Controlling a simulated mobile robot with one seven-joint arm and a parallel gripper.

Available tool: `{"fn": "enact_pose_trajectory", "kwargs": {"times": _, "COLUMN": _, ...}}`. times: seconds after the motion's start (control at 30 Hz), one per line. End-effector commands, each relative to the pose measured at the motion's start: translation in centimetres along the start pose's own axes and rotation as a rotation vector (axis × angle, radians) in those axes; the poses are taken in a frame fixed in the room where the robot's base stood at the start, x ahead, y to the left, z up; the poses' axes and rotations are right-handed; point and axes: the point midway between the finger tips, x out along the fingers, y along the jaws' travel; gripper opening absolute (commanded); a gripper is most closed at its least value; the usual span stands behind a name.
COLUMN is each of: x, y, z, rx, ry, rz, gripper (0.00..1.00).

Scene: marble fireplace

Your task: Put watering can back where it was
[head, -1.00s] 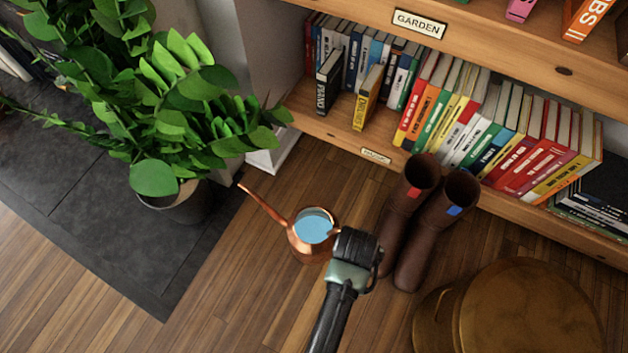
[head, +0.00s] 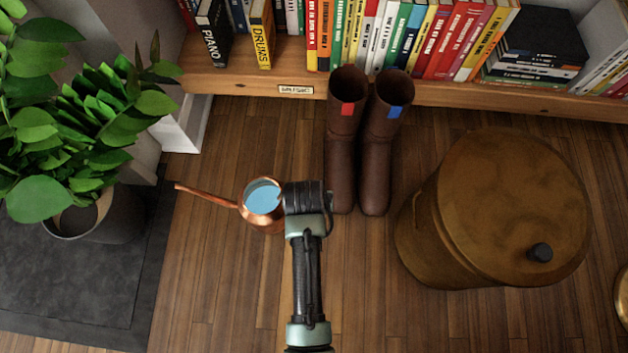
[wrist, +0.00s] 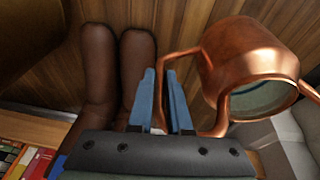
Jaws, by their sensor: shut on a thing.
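The copper watering can (head: 262,208) has a long thin spout pointing left in the head view, and blue water shows in its open top. My gripper (head: 304,196) is at its right side in the head view, and my wrist hides the fingers there. In the wrist view the blue fingers of my gripper (wrist: 167,100) are closed on the handle of the can, whose copper body (wrist: 245,52) is to the right of them. The can looks held above the floor, but its exact height is hard to tell.
Brown boots (head: 358,150) stand just right of my gripper, before the bookshelf (head: 240,78). A round brass drum-like container (head: 500,215) stands farther right. A potted plant (head: 110,215) stands on dark slabs at left. Wooden floor (head: 215,290) is clear in front.

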Motion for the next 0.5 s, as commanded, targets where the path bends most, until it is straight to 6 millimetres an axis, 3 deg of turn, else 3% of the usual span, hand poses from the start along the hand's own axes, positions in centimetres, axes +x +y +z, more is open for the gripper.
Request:
{"fn": "enact_pose_trajectory", "kwargs": {"times": 0.03, "x": 1.2, "y": -0.2, "z": 0.1, "rx": 0.002, "ry": 0.007, "rz": -0.002, "gripper": 0.0}}
{"fn": "enact_pose_trajectory", "kwargs": {"times": 0.27, "x": 2.4, "y": -0.3, "z": 0.4, "rx": 0.002, "ry": 0.008, "rz": -0.002, "gripper": 0.0}}
{"fn": "enact_pose_trajectory", "kwargs": {"times": 0.5, "x": 5.1, "y": -0.5, "z": 1.2, "rx": 0.002, "ry": 0.007, "rz": -0.002, "gripper": 0.0}}
